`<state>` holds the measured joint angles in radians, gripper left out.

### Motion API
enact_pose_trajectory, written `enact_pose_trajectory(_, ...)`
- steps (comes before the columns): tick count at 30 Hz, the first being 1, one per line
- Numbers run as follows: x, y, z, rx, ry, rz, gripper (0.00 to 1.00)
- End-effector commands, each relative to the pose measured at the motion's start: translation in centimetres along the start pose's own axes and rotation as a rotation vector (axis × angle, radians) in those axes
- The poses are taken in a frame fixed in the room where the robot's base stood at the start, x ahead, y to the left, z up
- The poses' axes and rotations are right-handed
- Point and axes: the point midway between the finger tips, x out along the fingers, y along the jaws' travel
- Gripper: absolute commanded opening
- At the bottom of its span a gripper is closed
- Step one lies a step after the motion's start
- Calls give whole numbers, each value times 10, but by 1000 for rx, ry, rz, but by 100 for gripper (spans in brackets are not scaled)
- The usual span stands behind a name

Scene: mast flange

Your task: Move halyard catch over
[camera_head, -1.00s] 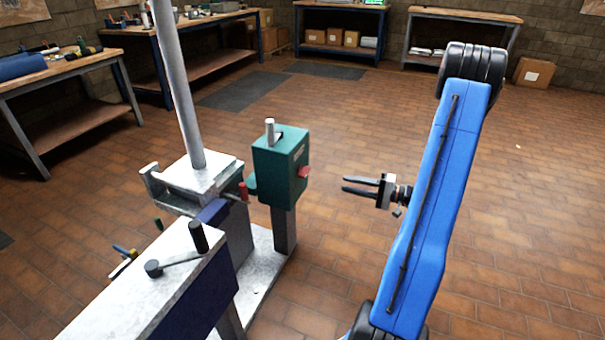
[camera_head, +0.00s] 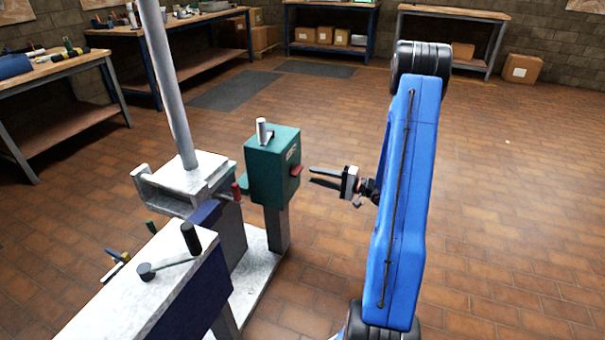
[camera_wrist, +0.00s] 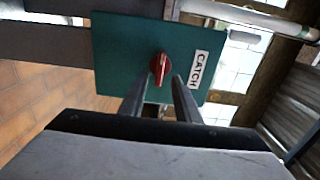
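The halyard catch is a red knob (camera_wrist: 159,68) on the face of a green box (camera_head: 268,170). A white label reading CATCH (camera_wrist: 197,69) is beside the knob in the wrist view. In the head view the knob (camera_head: 296,170) sticks out from the box's right side. My gripper (camera_head: 310,176) is just right of the knob, with its fingers pointing at it and spread apart. In the wrist view the fingertips of my gripper (camera_wrist: 157,82) lie below and either side of the knob, apparently short of it. Nothing is between the fingers.
A pale mast (camera_head: 170,90) rises from a bracket left of the box. A red-tipped lever (camera_head: 237,192) sits between them. A bench with a black-handled crank (camera_head: 190,238) stands at the front left.

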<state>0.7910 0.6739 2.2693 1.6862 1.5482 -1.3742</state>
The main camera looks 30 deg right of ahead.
Motion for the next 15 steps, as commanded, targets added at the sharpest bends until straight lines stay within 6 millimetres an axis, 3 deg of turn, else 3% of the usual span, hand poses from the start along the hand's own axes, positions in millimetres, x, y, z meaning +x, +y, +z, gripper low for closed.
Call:
enact_pose_trajectory(9, 47, 0, 1, 0, -3, 1, 30)
enact_pose_trajectory(15, 60, 0, 1, 0, -2, 0, 30)
